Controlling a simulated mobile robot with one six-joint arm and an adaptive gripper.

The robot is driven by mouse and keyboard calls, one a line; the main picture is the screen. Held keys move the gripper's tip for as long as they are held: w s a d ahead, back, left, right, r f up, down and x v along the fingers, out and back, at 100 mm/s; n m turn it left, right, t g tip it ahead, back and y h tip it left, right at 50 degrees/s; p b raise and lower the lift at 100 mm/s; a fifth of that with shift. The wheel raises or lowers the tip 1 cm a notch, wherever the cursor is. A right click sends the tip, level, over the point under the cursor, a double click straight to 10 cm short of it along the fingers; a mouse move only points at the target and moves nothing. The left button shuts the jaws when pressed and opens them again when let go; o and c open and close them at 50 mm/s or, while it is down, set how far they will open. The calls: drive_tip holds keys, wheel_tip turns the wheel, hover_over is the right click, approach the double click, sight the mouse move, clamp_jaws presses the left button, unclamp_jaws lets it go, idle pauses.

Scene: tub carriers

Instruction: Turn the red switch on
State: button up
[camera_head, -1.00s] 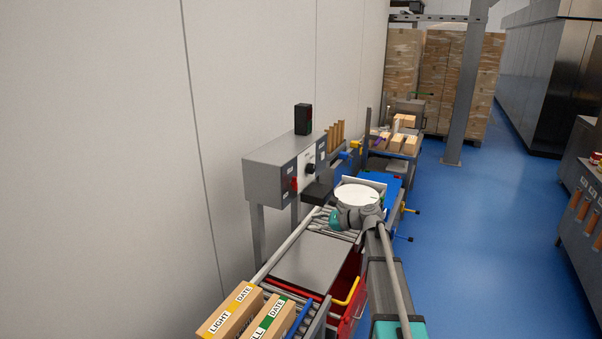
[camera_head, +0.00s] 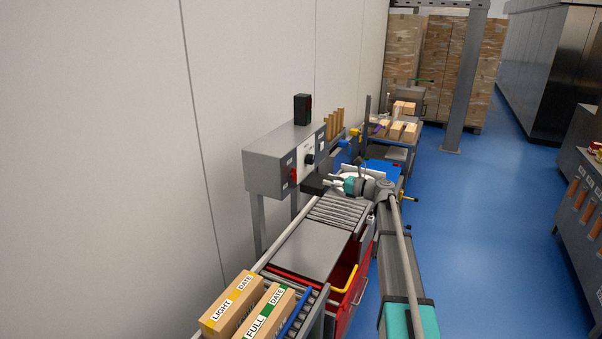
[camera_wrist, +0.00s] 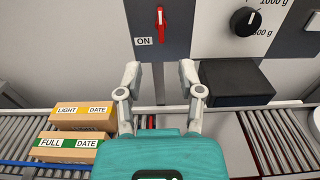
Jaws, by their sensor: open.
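The red switch (camera_wrist: 160,17) sits on a dark grey panel at the top middle of the wrist view, with its handle upright and an ON label (camera_wrist: 143,41) to its lower left. In the head view the red switch (camera_head: 293,174) is a small red spot on the front of the grey control box (camera_head: 270,168). My gripper (camera_wrist: 159,75) is open and empty. Its two fingers point at the panel, below the switch and apart from it. In the head view my gripper (camera_head: 338,184) is in front of the box, to its right.
A black knob (camera_wrist: 243,21) is right of the switch, above a black block (camera_wrist: 236,80). A roller conveyor (camera_head: 338,212) runs below. Two labelled cartons (camera_head: 232,303) stand at its near end. A red drawer unit (camera_head: 345,273) is beneath.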

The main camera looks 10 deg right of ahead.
sight(296, 172)
drive_tip(key=x, duration=1.3)
drive_tip(key=shift+w+a, duration=0.15)
